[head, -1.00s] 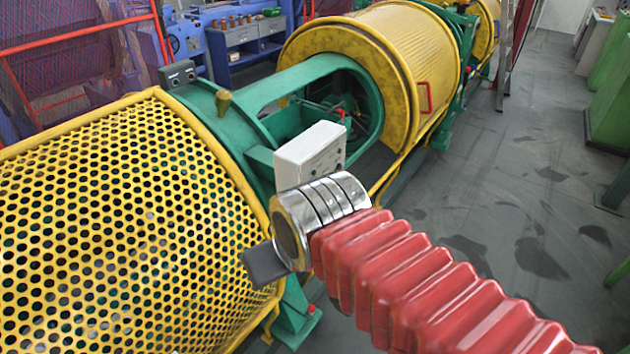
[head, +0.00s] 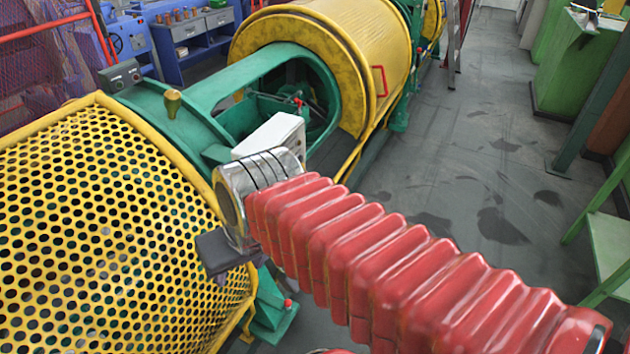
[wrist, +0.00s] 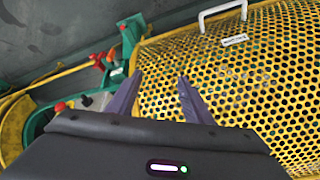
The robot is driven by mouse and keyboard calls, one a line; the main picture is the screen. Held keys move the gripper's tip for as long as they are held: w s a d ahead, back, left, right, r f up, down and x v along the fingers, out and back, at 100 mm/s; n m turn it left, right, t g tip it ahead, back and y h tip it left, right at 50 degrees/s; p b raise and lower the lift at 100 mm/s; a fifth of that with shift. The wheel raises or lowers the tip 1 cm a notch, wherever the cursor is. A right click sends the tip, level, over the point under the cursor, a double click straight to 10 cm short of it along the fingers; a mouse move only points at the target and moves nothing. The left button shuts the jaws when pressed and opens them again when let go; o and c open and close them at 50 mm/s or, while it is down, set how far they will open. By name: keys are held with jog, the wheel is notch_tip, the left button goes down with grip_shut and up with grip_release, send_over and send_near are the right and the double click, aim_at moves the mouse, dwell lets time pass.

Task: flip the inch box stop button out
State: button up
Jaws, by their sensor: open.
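A small dark box with buttons (head: 120,76) sits on the green housing at upper left in the head view. A white box (head: 273,135) stands behind my wrist and is partly hidden by it. I cannot tell which is the inch box, and no stop button reads clearly. A red knob (wrist: 60,107) and a red fitting (wrist: 97,59) show on green parts left of my gripper in the wrist view. My gripper (wrist: 158,80) is open and empty, its fingers in front of the yellow mesh guard. In the head view only a dark part of it shows.
The yellow perforated guard (head: 90,230) fills the left of the head view; its white handle (wrist: 222,14) shows in the wrist view. A yellow drum (head: 330,55) lies behind the green frame. Clear grey floor (head: 460,140) is at right, bounded by green cabinets (head: 575,65).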

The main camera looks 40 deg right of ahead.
jog(key=w+d+f+m+t+y, duration=0.1)
jog(key=w+d+f+m+y, duration=0.2)
jog(key=d+m+y, duration=0.4)
jog(key=w+d+f+m+y, duration=0.25)
jog(key=d+m, duration=0.25)
jog(key=m, duration=0.4)
jog(key=s+d+f+m+t+h, duration=0.1)
jog(key=d+m+t, duration=0.4)
jog(key=d, duration=0.7)
jog(key=s+d+f+m+t+h, duration=0.2)
jog(key=d+m+t, duration=0.4)
jog(key=d, duration=0.5)
jog(key=shift+s+d+f+m+t+h, duration=0.2)
jog(key=shift+d+f+m+t+h, duration=0.15)
jog(key=shift+f+m, duration=0.15)
jog(key=shift+w, duration=0.1)
jog(key=x, duration=1.3)
jog(key=shift+w+a, duration=0.2)
jog(key=shift+w, duration=0.15)
jog(key=shift+c, duration=0.4)
